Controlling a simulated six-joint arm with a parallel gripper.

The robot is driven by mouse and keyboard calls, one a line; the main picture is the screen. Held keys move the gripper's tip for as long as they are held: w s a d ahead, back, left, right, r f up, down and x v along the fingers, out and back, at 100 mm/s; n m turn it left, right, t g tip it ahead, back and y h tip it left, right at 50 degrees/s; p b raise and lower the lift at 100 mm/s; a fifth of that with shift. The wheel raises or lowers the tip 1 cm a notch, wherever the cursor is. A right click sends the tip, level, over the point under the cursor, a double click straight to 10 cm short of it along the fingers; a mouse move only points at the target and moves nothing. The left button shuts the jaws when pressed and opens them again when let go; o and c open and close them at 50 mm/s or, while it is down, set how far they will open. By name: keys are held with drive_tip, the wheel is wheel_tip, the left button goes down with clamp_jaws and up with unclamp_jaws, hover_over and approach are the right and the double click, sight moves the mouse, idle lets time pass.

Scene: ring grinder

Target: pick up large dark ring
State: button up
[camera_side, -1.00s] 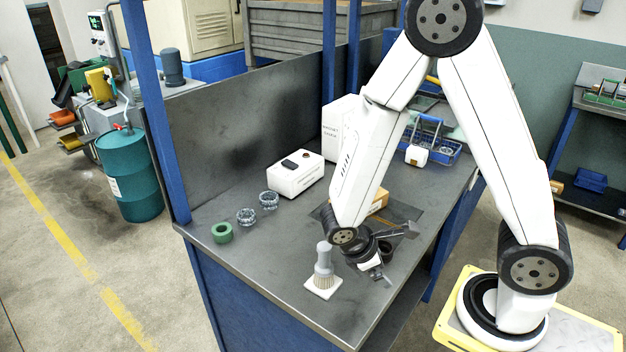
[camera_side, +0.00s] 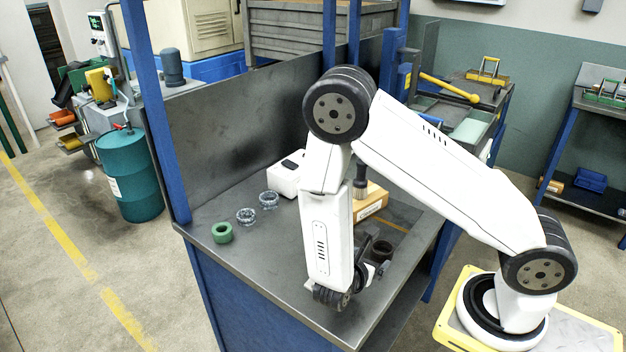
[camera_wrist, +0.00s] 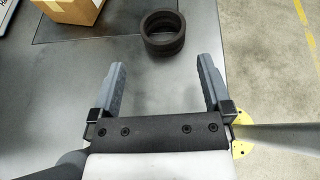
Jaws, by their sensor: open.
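The large dark ring (camera_wrist: 164,44) lies on the grey bench top in the wrist view, just beyond my fingertips and roughly centred between them. It looks like a short, ridged black-brown cylinder with an open middle. In the side view the ring (camera_side: 382,251) sits near the bench's right side, beside my wrist. My gripper (camera_wrist: 162,63) is open, with two grey fingers spread apart and nothing between them. In the side view my forearm and wrist hide most of the gripper.
A cardboard box (camera_wrist: 70,8) stands left of the ring; it also shows in the side view (camera_side: 371,204). A green ring (camera_side: 222,233) and two grey rings (camera_side: 246,216) (camera_side: 269,200) are at the left. The bench's edge lies right of the ring.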

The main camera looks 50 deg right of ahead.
sight(386, 244)
drive_tip(key=shift+x, duration=1.25)
drive_tip(key=shift+s+x, duration=0.2)
drive_tip(key=shift+x, duration=2.4)
drive_tip(key=c, duration=1.2)
drive_tip(key=shift+r, duration=0.2)
wheel_tip(386, 244, up, 10)
drive_tip(key=shift+f, duration=0.15)
